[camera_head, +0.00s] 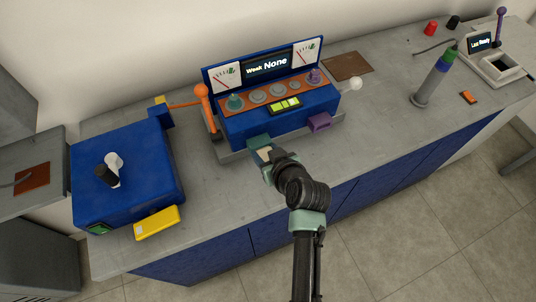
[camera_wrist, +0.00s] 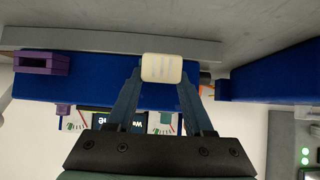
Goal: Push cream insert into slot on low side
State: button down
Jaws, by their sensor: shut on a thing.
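The cream insert (camera_wrist: 162,68) is a small pale block with faint markings, held between the fingertips of my gripper (camera_wrist: 162,80) in the wrist view. In the head view the insert (camera_head: 264,154) shows at the fingertips of my gripper (camera_head: 264,156). It is close to the front left of the blue machine (camera_head: 290,118), beside a teal part (camera_head: 257,141). I cannot tell whether it touches the machine. A purple slotted block (camera_head: 320,122) is on the machine's front right; it also shows in the wrist view (camera_wrist: 42,62). Any slot behind the insert is hidden.
An orange lever (camera_head: 202,97) stands left of the machine and a white knob (camera_head: 354,84) is at its right. A blue box (camera_head: 125,175) with a yellow piece (camera_head: 157,223) stands at left. The grey counter (camera_head: 375,125) is clear to the right, before a green-topped cylinder (camera_head: 432,80).

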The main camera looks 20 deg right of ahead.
jog(key=shift+c, duration=1)
grip_release()
jog(key=v, duration=1.3)
jog(key=shift+b, duration=0.45)
